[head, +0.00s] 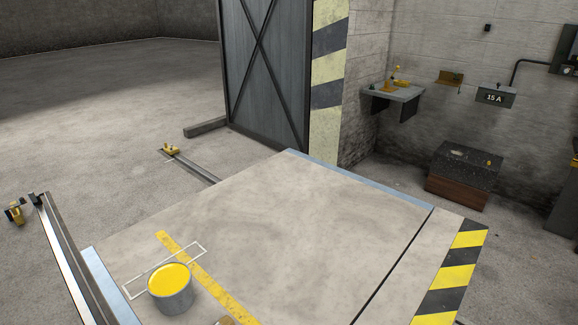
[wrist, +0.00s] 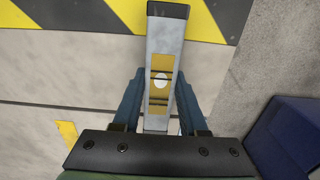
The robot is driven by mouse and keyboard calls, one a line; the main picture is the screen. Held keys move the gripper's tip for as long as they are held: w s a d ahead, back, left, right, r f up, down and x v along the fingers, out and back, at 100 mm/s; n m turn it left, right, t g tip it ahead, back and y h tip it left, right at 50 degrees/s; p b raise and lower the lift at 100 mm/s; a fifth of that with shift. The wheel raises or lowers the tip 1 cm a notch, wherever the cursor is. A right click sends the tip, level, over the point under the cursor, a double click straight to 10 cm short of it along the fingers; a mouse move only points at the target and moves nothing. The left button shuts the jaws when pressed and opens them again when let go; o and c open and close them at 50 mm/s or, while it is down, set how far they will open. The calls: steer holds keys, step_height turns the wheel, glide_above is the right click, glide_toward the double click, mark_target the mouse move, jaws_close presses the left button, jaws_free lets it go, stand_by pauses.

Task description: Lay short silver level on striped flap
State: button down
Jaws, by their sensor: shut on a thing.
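The short silver level (wrist: 164,45) has a dark end cap and a yellow middle plate with a pale round spot. My gripper (wrist: 160,98) is shut on it in the wrist view, one blue finger on each side. The level's far end overlaps the yellow and black stripes of the striped flap (wrist: 60,14). I cannot tell whether the level touches the flap or hangs above it. In the head view the striped flap (head: 456,276) lies at the right end of the pale deck. My gripper and the level do not show there.
A bucket of yellow paint (head: 171,290) stands on the deck (head: 290,220) near a yellow line. The middle of the deck is clear. A dark block (head: 465,172) and a wall shelf (head: 392,95) stand behind. A dark blue object (wrist: 287,135) is at the wrist view's lower right.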

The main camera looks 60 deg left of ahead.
steer(key=shift+f+b, duration=0.3)
steer(key=shift+f, duration=0.25)
steer(key=shift+c, duration=1.8)
jaws_free()
steer(key=shift+r, duration=0.1)
step_height(320, 180, up, 13)
steer(key=shift+a, duration=0.15)
